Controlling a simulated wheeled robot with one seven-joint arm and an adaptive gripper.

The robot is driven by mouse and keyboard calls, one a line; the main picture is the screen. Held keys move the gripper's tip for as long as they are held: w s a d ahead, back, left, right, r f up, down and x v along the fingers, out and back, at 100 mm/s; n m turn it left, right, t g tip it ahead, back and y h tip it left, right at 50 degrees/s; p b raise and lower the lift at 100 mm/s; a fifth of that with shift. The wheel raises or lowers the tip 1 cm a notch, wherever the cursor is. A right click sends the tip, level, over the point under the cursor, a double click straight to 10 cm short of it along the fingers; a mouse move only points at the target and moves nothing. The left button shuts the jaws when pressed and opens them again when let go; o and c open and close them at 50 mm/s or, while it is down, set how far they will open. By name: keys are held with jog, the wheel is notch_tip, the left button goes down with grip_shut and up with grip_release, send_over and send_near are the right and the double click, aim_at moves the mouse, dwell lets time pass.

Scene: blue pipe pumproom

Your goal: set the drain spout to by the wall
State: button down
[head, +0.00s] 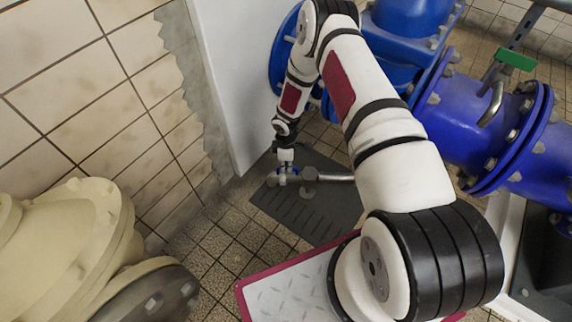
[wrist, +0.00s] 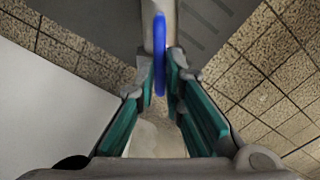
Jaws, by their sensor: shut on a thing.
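The drain spout (head: 335,178) is a short grey metal pipe low over a dark grey floor plate. It lies roughly level in the head view, with fittings at its left part. A thin blue ring (wrist: 160,50) sits on it and is seen edge-on in the wrist view, in front of a grey pipe part. My gripper (head: 285,170) points down at the left part of the spout. In the wrist view my gripper (wrist: 160,78) has its green-padded fingers closed around the blue ring. The fingertips hide part of the ring, and the exact contact is small in the head view.
A pale wall panel (head: 225,80) stands close left of my gripper, beside a tiled wall (head: 80,75). The dark plate (head: 320,215) lies on brown floor tiles. Large blue flanged pipes (head: 455,115) are at the right. A cream flanged pipe (head: 75,240) is at lower left.

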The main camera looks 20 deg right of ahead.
jog(key=c, duration=1.7)
grip_release()
jog(key=shift+w, duration=0.1)
notch_tip(320, 180, up, 12)
